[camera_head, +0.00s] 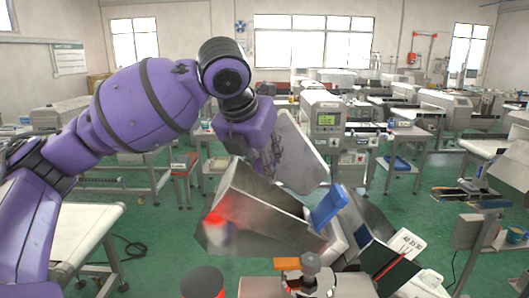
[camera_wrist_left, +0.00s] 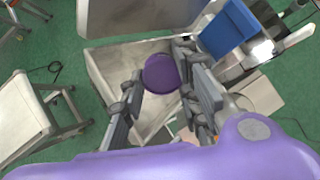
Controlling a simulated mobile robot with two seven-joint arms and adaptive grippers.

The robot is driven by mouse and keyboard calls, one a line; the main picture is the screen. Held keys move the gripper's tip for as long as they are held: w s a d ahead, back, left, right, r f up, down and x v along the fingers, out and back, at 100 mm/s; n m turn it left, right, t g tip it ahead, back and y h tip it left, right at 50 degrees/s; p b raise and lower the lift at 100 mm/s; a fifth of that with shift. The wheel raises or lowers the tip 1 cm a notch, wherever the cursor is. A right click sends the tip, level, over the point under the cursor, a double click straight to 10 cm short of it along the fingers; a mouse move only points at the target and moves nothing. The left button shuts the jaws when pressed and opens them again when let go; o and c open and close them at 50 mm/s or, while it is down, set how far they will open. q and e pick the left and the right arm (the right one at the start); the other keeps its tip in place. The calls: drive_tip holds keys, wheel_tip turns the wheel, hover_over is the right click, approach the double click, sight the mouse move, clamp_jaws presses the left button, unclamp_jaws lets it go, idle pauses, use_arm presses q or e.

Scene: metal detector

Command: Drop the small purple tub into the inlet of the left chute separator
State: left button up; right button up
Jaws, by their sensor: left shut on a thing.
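In the left wrist view, the gripper (camera_wrist_left: 163,92) is shut on the small round purple tub (camera_wrist_left: 161,73), which sits between the two fingers. Below the tub is the open metal inlet of the chute separator (camera_wrist_left: 103,72). The separator's box (camera_head: 258,205) also shows in the head view, where the tub is hidden. My right gripper is not in view.
A blue part (camera_head: 328,207) stands at the inlet's right edge. A raised metal panel (camera_head: 303,160) stands behind it. A white conveyor table (camera_head: 85,235) is at the left, with green floor between. An orange piece and grey knob (camera_head: 310,263) are in front.

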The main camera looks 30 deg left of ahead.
use_arm(q)
drive_tip(key=shift+w+f, duration=0.2)
drive_tip(key=shift+f, duration=0.85)
drive_tip(key=o, duration=1.1)
drive_tip(key=v, duration=1.2)
drive_tip(key=shift+r, duration=0.1)
